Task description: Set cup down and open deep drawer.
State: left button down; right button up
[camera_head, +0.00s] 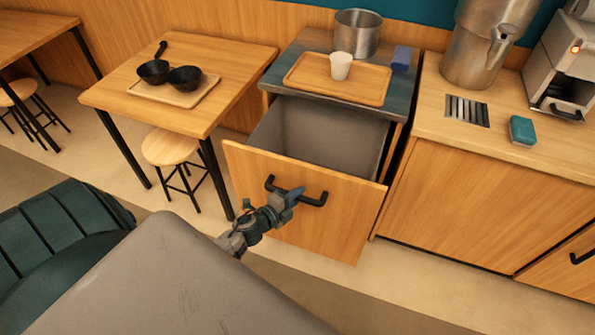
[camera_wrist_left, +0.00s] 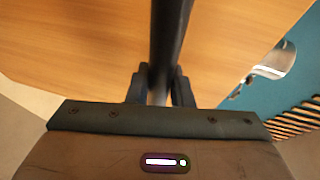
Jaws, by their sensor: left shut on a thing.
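The white cup (camera_head: 340,66) stands upright on the wooden tray (camera_head: 310,82) on top of the cabinet. The deep drawer (camera_head: 300,211) below is pulled out, and its grey inside looks empty where I can see it. My left gripper (camera_head: 292,196) is at the drawer's front, shut on the black handle (camera_head: 313,201). In the left wrist view the dark handle bar (camera_wrist_left: 168,45) runs between the two fingers (camera_wrist_left: 160,88), with the wooden drawer front (camera_wrist_left: 80,50) behind it. My right gripper is not in view.
A metal pot (camera_head: 358,33) and a blue sponge (camera_head: 401,58) stand on the cabinet top. A table (camera_head: 225,75) with black bowls on a tray and a stool (camera_head: 170,147) are to the left. A counter (camera_head: 480,135) is to the right.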

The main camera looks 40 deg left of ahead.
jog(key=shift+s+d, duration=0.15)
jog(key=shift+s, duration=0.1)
pick_arm(q)
jog(key=c, duration=1.3)
grip_release()
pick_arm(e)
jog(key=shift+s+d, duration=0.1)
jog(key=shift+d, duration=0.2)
pick_arm(q)
jog(key=shift+s+a, duration=0.1)
jog(key=shift+s, duration=0.1)
pick_arm(e)
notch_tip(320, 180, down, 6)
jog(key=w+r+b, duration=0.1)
jog(key=b, duration=0.5)
pick_arm(q)
jog(key=b+v, duration=0.4)
jog(key=v, duration=0.6)
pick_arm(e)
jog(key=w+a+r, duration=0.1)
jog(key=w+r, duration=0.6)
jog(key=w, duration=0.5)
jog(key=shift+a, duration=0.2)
pick_arm(q)
jog(key=shift+s, duration=0.1)
